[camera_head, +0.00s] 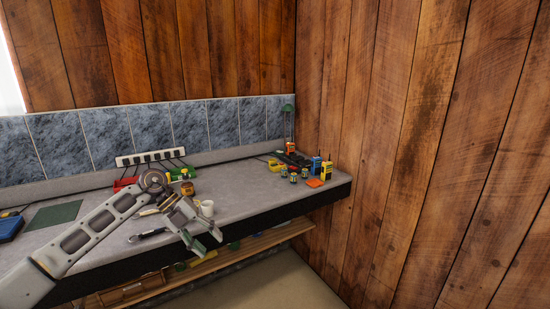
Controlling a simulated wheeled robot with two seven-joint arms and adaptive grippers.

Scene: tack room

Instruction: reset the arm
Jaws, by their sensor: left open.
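My left arm comes in from the lower left and reaches over the grey worktop (228,184). My left gripper (208,243) is at its end, pointing down and to the right over the worktop's front edge. Its fingers are apart and nothing shows between them. A white cup (207,208) stands just behind the gripper and is partly hidden by it. A small brown-yellow jar (187,188) stands behind the wrist. My right gripper does not show.
A dark tool (150,234) lies near the front edge. A power strip (150,157) is at the back. Yellow and blue radios (326,168), small jars and an orange item (314,183) crowd the right end by the wooden wall. A lower shelf (255,243) runs underneath.

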